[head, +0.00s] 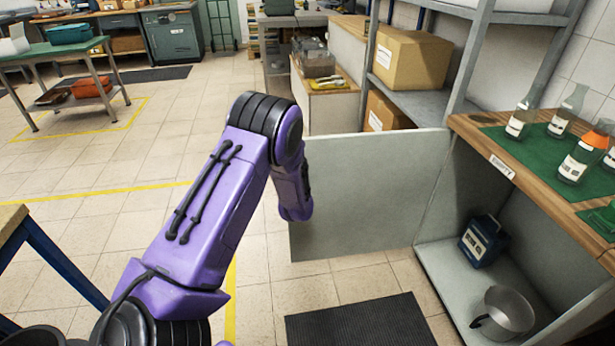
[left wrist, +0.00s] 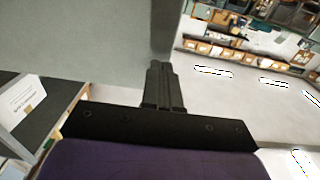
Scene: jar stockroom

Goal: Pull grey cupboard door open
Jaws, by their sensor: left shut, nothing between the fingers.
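The grey cupboard door (head: 365,195) stands wide open, swung out to the left of the cupboard (head: 455,270), whose inside shows. My left arm reaches to the door's free left edge in the head view; its fingers are hidden there. In the left wrist view, my left gripper (left wrist: 163,82) is shut and empty, with its fingers close to the edge of a large grey panel (left wrist: 90,35), which looks like the door. I cannot tell whether they touch it. My right gripper is not in view.
Inside the cupboard are a blue box (head: 483,241) and a metal pot (head: 503,312). Jars (head: 518,118) stand on a green mat on the wooden top (head: 470,130). A dark floor mat (head: 360,322) lies in front. Shelves with cardboard boxes (head: 412,60) stand behind the door.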

